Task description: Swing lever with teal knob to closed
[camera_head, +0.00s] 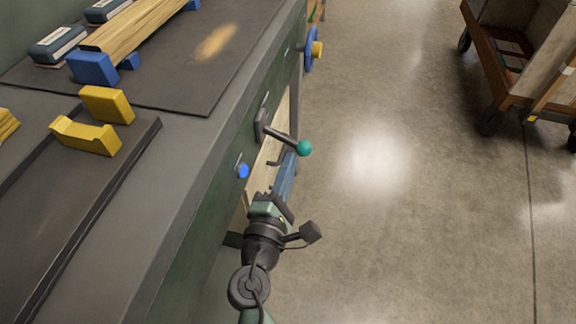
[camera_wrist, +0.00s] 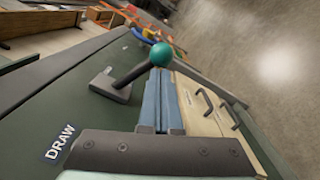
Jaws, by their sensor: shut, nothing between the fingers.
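The lever (camera_head: 280,135) is a dark rod that sticks out from a dark plate on the green front of the bench and ends in a round teal knob (camera_head: 304,148). In the wrist view the knob (camera_wrist: 161,54) sits just past my fingertips, and the lever rod (camera_wrist: 133,74) runs down-left to its plate (camera_wrist: 103,86). My gripper (camera_head: 290,160) is shut and empty, its two blue fingers side by side. The fingertips (camera_wrist: 158,74) are close to the knob and rod; I cannot tell whether they touch.
A blue knob (camera_head: 242,171) and a blue handwheel (camera_head: 310,50) also stick out from the bench front. Pale wooden drawers (camera_wrist: 200,106) with dark handles lie beside the fingers. A "DRAW" label (camera_wrist: 59,142) is on the panel. The floor (camera_head: 400,220) to the right is clear up to a cart (camera_head: 500,95).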

